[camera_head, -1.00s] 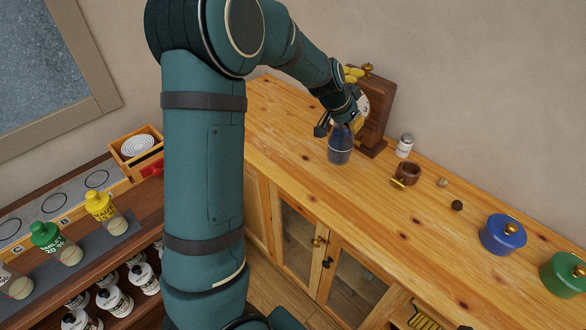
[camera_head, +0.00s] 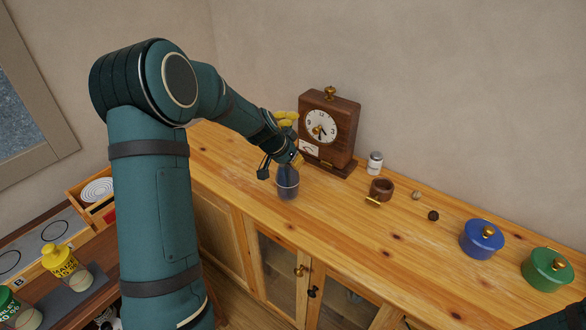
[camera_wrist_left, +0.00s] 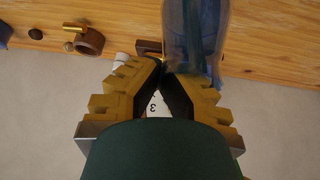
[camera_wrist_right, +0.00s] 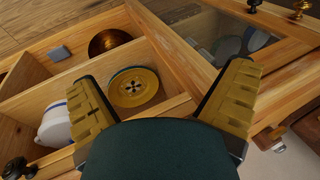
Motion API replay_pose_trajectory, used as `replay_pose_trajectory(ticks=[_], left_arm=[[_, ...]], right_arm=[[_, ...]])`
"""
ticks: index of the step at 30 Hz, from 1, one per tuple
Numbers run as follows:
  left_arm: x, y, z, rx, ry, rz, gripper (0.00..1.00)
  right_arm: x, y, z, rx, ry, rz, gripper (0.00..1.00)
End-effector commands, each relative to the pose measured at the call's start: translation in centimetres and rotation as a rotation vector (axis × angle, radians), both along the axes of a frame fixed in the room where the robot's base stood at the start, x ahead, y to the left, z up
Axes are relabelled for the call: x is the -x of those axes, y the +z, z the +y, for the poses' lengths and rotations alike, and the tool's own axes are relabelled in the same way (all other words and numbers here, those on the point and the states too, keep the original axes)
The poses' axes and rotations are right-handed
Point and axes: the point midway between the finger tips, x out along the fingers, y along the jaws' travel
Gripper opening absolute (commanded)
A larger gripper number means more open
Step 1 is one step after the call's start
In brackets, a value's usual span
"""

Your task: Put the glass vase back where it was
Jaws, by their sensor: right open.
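The glass vase (camera_head: 288,182) is a dark blue-grey bottle shape, upright over the front part of the wooden counter, left of the clock. My left gripper (camera_head: 291,160) reaches down to its top and is shut on its upper part. In the left wrist view the vase (camera_wrist_left: 195,35) rises from between the nearly closed fingertips (camera_wrist_left: 164,76). I cannot tell whether its base touches the counter. My right gripper (camera_wrist_right: 165,92) is open and empty, above open wooden compartments; it is not seen in the head view.
On the counter (camera_head: 330,220) stand a clock (camera_head: 341,140), white-and-grey jar (camera_head: 375,163), wooden cup (camera_head: 381,190), two small balls, blue pot (camera_head: 480,240) and green pot (camera_head: 546,270). The compartments hold a yellow reel (camera_wrist_right: 134,87) and copper bowl (camera_wrist_right: 108,42).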

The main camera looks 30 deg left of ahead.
Motion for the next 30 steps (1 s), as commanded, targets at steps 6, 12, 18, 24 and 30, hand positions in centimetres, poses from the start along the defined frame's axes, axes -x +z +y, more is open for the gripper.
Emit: replay_pose_trajectory(ticks=[6,12,18,24,30], left_arm=[[0.0,-2.0,0.0,-0.001,0.0,-0.001,0.0],[0.0,-1.9,0.0,-0.001,0.0,-0.001,0.0],[0.0,-2.3,0.0,0.0,0.0,0.001,0.22],[0.0,-2.2,0.0,0.0,0.0,0.001,0.34],[0.0,-2.1,0.0,0.0,0.0,0.001,0.34]], right_arm=[[0.1,-0.4,0.0,-0.001,0.002,0.003,1.0],[0.1,-0.4,0.0,-0.001,0.002,0.003,1.0],[0.3,-0.7,0.0,-0.002,0.004,0.006,1.0],[0.2,-0.7,0.0,-0.002,0.004,0.006,1.0],[0.2,-0.6,0.0,-0.001,0.004,0.005,1.0]])
